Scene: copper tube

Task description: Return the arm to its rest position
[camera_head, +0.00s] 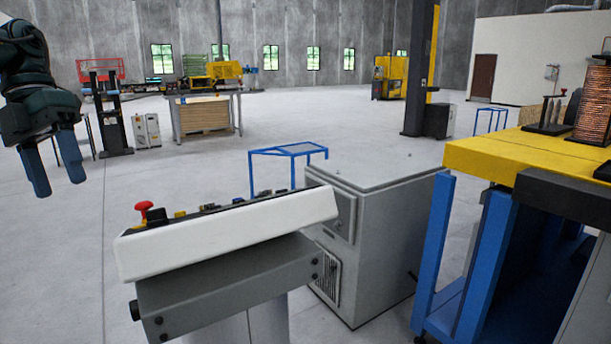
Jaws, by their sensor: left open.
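My left gripper (54,165) hangs at the left edge of the head view, at the end of a dark arm. Its two blue fingers point down and stand apart, with nothing between them. It is in the air over bare floor, left of the grey control console (225,240). My right gripper is not in view. A coil of copper tube (594,100) stands on the yellow-topped bench (500,155) at the right edge, partly cut off by the frame.
A grey cabinet (385,235) stands between the console and the bench. A red button (144,208) sticks up from the console. A blue frame (288,151) stands behind. A dark column (419,70) rises farther back. The floor (60,270) at the left is clear.

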